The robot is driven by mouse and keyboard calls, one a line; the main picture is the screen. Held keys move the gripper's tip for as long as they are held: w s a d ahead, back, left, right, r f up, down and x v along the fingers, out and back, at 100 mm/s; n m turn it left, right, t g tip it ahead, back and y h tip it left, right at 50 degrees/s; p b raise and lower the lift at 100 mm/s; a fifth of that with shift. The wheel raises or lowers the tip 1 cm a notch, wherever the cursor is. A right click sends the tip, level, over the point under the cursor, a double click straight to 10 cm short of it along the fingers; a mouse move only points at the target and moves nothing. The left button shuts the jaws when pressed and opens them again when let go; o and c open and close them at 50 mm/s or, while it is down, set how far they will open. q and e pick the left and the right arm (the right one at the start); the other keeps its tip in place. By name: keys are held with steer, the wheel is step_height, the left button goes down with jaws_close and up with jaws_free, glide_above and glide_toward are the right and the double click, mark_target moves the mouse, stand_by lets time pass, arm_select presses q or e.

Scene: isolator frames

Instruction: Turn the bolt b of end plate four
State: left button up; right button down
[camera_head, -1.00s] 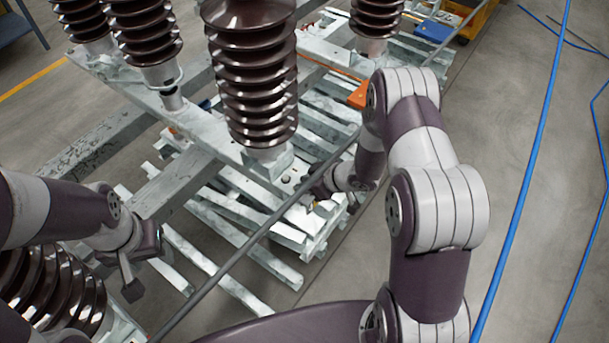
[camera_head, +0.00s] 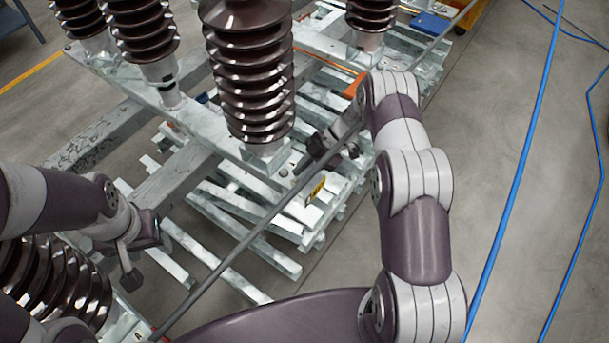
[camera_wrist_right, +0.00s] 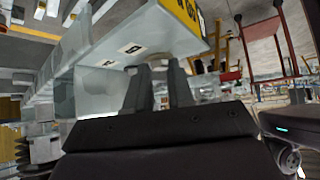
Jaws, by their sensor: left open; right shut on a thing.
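The end plate is pale grey metal with a yellow label (camera_head: 316,188) at its corner below the large brown insulator. In the right wrist view the yellow label (camera_wrist_right: 187,14) is cut off by the top edge, so its number is not clear. My right gripper (camera_head: 302,169) is at the plate's edge, shut on a small bolt (camera_wrist_right: 161,100) that is mostly hidden between the fingers. My left gripper (camera_head: 132,272) is open and empty at the left.
A long grey rod (camera_head: 215,273) runs diagonally in front of the frame. Brown ribbed insulators (camera_head: 248,85) stand on the steel frame. Stacked metal slats (camera_head: 275,225) lie below it. Blue cables (camera_head: 522,180) cross the open floor at the right.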

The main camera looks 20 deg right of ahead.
steer(key=n+g+b, duration=0.1)
steer(key=b, duration=0.1)
steer(key=n+g+h+b, duration=0.1)
steer(key=n, duration=0.1)
steer(key=w+n+g+b, duration=0.1)
steer(key=n+b, duration=0.1)
steer(key=shift+a+f+g+h+b, duration=0.25)
steer(key=shift+f+g+h+b, duration=0.05)
steer(key=shift+f+g+b, duration=0.1)
steer(key=shift+w+a+r+n+g+h+b, duration=0.1)
steer(key=shift+r+n+g+h+b, duration=0.15)
steer(key=shift+n+g+h+b, duration=0.7)
steer(key=shift+n+y, duration=0.35)
steer(key=c, duration=1)
jaws_free()
steer(key=shift+r, duration=0.1)
steer(key=shift+t, duration=0.25)
